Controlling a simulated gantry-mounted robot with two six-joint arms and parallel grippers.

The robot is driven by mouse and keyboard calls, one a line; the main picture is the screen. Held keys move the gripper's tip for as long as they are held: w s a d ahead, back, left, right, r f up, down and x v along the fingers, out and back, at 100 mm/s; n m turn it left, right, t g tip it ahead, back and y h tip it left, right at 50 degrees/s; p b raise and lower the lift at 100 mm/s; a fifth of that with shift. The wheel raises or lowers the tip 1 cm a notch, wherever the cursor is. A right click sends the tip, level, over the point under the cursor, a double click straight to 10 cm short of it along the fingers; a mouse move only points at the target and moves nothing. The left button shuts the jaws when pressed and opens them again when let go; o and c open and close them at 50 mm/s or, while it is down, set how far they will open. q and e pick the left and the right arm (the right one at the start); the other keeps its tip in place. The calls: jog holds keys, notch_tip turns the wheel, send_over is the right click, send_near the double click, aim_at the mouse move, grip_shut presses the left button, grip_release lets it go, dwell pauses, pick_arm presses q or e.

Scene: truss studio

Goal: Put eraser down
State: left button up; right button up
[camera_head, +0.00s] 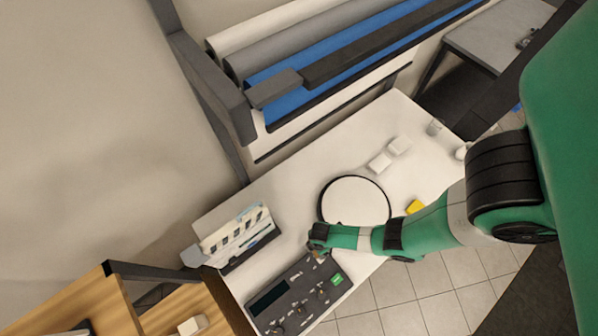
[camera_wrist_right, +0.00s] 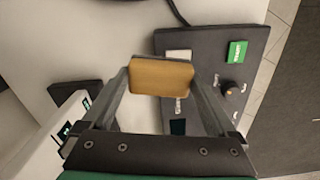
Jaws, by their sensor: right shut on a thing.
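The eraser, a tan rounded block (camera_wrist_right: 161,75), is held between the two fingers of my right gripper (camera_wrist_right: 161,82) in the right wrist view. The gripper is shut on it. In the head view the right gripper (camera_head: 317,250) is at the top right edge of a dark control panel, and the eraser is mostly hidden by the hand. In the wrist view the eraser covers part of the panel; I cannot tell its height above it. My left gripper is not in view.
The control panel (camera_head: 292,290) has knobs and a green label. A round black-rimmed white disc (camera_head: 352,203) lies beside my right arm. A rack with cards (camera_head: 237,238) stands to the left.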

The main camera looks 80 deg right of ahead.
jog(key=w+d+f+b, duration=0.4)
jog(key=w+d, duration=0.1)
jog(key=d, duration=0.1)
jog(key=b, duration=0.5)
send_over(299, 228)
jog(key=f, duration=0.4)
jog(key=shift+s+a+f, duration=0.3)
jog(key=shift+s+a, duration=0.05)
jog(key=shift+s, duration=0.05)
jog(key=shift+w+d+b, duration=0.15)
jog(key=shift+b, duration=0.15)
jog(key=f+b, duration=0.3)
jog(key=b, duration=0.1)
jog(key=shift+w+d+f, duration=0.3)
jog(key=shift+f, duration=0.1)
jog(key=shift+r, duration=0.2)
jog(key=shift+c, duration=1.3)
jog(key=shift+f, duration=0.2)
jog(key=o, duration=1.1)
jog(key=shift+r, duration=0.1)
